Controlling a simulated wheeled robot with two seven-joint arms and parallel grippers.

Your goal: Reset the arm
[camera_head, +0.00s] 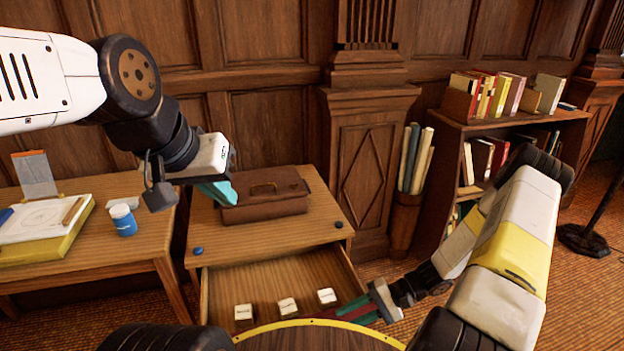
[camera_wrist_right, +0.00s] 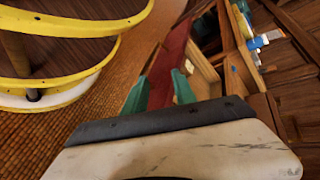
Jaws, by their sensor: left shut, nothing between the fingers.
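My left gripper (camera_head: 220,194) has teal fingers that are shut and empty. It hangs over the small wooden desk, just in front of the brown briefcase (camera_head: 264,196), and it hides part of the case. I cannot tell whether it touches the case. My right gripper (camera_head: 350,310) is low at the front right corner of the pulled-out drawer (camera_head: 270,278). In the right wrist view its teal fingers (camera_wrist_right: 165,90) stand apart, with the dark red drawer front (camera_wrist_right: 174,55) seen between them. I cannot tell whether they touch it.
Several white labelled blocks (camera_head: 288,307) sit in the drawer. A blue button (camera_head: 198,251) and a dark button (camera_head: 338,225) are on the desk. A side table (camera_head: 140,241) with a blue jar (camera_head: 123,220) stands left. A bookcase (camera_head: 520,128) and lamp stand (camera_head: 590,238) are right.

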